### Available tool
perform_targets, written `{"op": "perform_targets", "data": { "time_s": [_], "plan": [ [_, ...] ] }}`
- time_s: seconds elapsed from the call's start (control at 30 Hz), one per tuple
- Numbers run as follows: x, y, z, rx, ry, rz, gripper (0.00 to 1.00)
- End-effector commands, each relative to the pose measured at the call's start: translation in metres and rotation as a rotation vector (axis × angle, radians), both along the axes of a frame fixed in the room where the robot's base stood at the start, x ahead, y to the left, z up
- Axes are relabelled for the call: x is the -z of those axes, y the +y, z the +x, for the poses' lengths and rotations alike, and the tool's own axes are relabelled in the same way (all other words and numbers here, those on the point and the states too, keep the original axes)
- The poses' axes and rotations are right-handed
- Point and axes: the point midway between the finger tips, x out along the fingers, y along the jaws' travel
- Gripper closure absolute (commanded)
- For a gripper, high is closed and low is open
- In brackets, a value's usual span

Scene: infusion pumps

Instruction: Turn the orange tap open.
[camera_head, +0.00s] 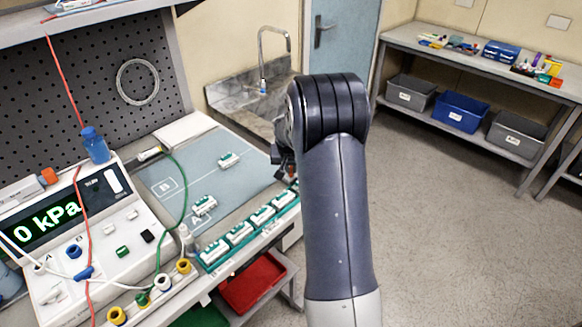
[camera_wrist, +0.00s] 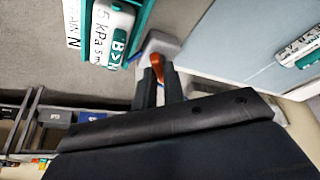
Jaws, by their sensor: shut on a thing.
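In the wrist view, the orange tap (camera_wrist: 158,60) shows just beyond and between the tips of my gripper (camera_wrist: 160,76). The two dark fingers are close together and shut on the orange tap. Only part of the tap shows, and a pale grey part is around it. How far the tap is turned cannot be told.
A white and teal module (camera_wrist: 115,25) labelled 5 kPa is close to my fingers. The pressure unit (camera_head: 75,250) reads 0 kPa. Open floor lies right of my arm.

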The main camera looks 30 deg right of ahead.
Motion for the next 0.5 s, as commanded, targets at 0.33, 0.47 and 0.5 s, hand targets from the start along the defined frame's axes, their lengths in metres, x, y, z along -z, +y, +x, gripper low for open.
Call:
{"op": "perform_targets", "data": {
  "time_s": [0.33,0.47,0.5],
  "plan": [
    [0.0011,-0.0009,-0.0005,-0.045,0.0,0.001,1.0],
    [0.0012,-0.0012,-0.0006,-0.106,0.0,-0.001,1.0],
    [0.0012,-0.0012,-0.0006,-0.121,0.0,0.0,1.0]
  ]
}}
